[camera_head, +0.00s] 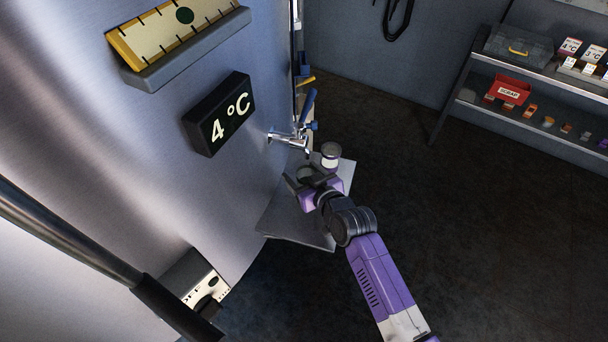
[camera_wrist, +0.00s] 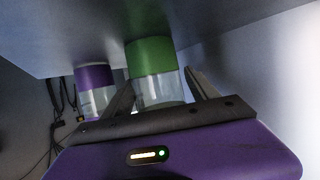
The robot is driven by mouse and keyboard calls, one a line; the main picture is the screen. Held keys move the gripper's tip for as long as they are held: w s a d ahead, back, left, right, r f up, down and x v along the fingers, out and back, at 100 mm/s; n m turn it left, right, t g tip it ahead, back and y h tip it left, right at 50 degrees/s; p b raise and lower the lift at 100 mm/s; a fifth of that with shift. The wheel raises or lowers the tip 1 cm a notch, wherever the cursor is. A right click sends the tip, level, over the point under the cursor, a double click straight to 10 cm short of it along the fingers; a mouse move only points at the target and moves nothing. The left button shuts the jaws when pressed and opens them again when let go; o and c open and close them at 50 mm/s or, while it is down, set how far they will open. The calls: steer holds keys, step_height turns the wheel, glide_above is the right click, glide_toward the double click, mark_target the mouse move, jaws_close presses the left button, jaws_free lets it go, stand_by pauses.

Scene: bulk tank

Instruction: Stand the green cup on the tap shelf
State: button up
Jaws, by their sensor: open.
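The green cup (camera_wrist: 150,58) has a green band at one end and a clear body. In the wrist view, which looks upside down, its green end meets the grey tap shelf (camera_wrist: 90,30); it appears to stand upright there. My gripper (camera_wrist: 162,80) is open, with one finger on each side of the green cup and gaps visible. In the head view my gripper (camera_head: 303,179) is over the tap shelf (camera_head: 300,226), below the tap (camera_head: 290,138). There my gripper largely hides the green cup, and its green band does not show.
A purple-banded cup (camera_head: 330,156) stands on the shelf close beside my gripper; it also shows in the wrist view (camera_wrist: 96,85). The steel tank wall (camera_head: 130,170) is at the left. A rack (camera_head: 530,83) with boxes stands at the far right. The floor between is clear.

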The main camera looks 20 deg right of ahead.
steer(key=shift+r, duration=0.25)
steer(key=v, duration=1.2)
steer(key=shift+f, duration=0.15)
steer(key=shift+s, duration=0.1)
steer(key=s+f+h, duration=0.1)
steer(key=s, duration=1)
steer(key=s+r, duration=0.6)
steer(key=s, duration=0.5)
steer(key=s+r+m+t, duration=0.1)
steer(key=s+r, duration=0.5)
steer(key=s, duration=0.5)
steer(key=shift+a, duration=0.5)
